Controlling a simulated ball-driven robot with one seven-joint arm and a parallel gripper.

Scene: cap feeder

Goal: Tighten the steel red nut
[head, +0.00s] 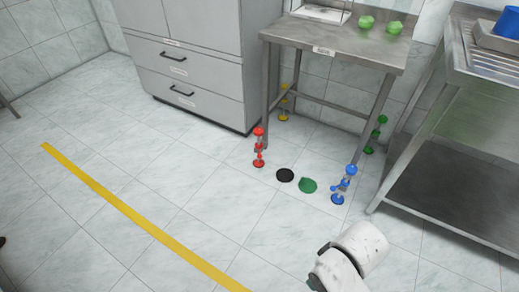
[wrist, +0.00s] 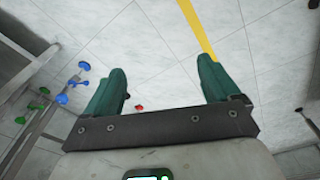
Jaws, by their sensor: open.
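A steel table (head: 345,48) stands against the wall, with coloured fittings on its legs. The red fitting (head: 258,146) is on the front left leg, with red parts at its top, middle and floor end. Which red part is the nut is too small to tell. In the wrist view, my gripper (wrist: 162,68) is open, its two green fingers wide apart with nothing between the tips. A small red piece (wrist: 139,107) shows beyond the gripper bar, apart from the fingers; most of it is hidden. The head view shows my white arm at the lower right, but no fingers.
Blue (head: 345,184), green (head: 376,134) and yellow (head: 283,103) fittings are on the other legs. A black disc (head: 285,175) and a green piece (head: 307,185) lie on the floor. A grey cabinet (head: 195,60) stands left, a steel bench (head: 450,140) right.

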